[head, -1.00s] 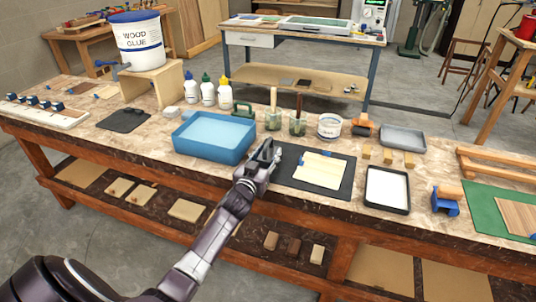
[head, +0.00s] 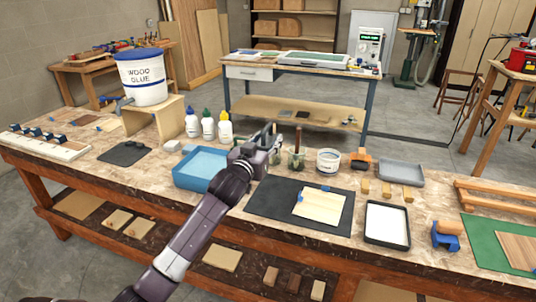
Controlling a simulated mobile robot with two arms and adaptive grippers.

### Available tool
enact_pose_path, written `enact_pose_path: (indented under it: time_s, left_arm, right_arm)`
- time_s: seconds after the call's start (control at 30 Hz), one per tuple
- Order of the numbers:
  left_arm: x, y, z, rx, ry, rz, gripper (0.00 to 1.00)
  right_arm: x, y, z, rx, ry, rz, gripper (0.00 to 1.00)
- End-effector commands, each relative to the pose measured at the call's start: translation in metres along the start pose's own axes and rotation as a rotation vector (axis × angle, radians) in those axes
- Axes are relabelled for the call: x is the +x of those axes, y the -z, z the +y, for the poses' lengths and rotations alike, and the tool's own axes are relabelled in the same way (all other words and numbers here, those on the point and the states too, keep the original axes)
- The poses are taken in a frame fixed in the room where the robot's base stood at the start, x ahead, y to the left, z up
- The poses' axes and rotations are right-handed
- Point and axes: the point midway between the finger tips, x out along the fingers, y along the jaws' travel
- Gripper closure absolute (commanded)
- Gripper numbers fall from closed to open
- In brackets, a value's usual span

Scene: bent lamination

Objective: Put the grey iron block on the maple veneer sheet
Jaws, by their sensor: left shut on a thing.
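The maple veneer sheet (head: 319,208) is pale and lies tilted on the dark mat (head: 268,204), with small blue pieces at its upper and left edges. My left gripper (head: 269,140) is up and left of the sheet, above the bench by the blue tray's right end. It is shut on a small grey thing that looks like the grey iron block; the jaws hide most of it and its outline is unclear. I make out no other grey block on the bench. My right gripper is not in view.
The blue tray (head: 190,181) stands left of the mat. Jars with brushes (head: 297,160) and a white tub (head: 328,160) stand behind it. A black-rimmed white tray (head: 387,224) and small wooden blocks (head: 386,190) are to the right. Glue bottles (head: 208,127) stand at the back.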

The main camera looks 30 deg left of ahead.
Motion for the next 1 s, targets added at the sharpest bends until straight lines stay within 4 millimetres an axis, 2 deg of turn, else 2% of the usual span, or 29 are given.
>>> enact_pose_path:
  time_s: [0.03,0.27,0.43,0.53,0.77,1.0]
  left_arm:
    - [-0.001,0.011,0.0,0.001,-0.002,0.014,1.0]
    - [-0.002,0.019,0.001,0.0,-0.003,0.012,1.0]
    - [-0.009,0.006,0.013,0.001,-0.019,0.008,1.0]
    - [-0.022,-0.01,0.03,0.0,-0.045,0.006,1.0]
    - [-0.075,-0.057,0.085,0.002,-0.125,0.005,1.0]
    - [-0.146,-0.089,0.135,0.005,-0.199,0.006,1.0]
  right_arm:
    - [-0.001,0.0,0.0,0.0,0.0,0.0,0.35]
    - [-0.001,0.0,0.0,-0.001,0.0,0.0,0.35]
    - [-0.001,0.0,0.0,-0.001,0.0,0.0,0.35]
    - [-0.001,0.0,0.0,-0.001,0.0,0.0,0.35]
    - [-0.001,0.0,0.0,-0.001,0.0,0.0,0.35]
    - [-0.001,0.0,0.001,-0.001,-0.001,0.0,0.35]
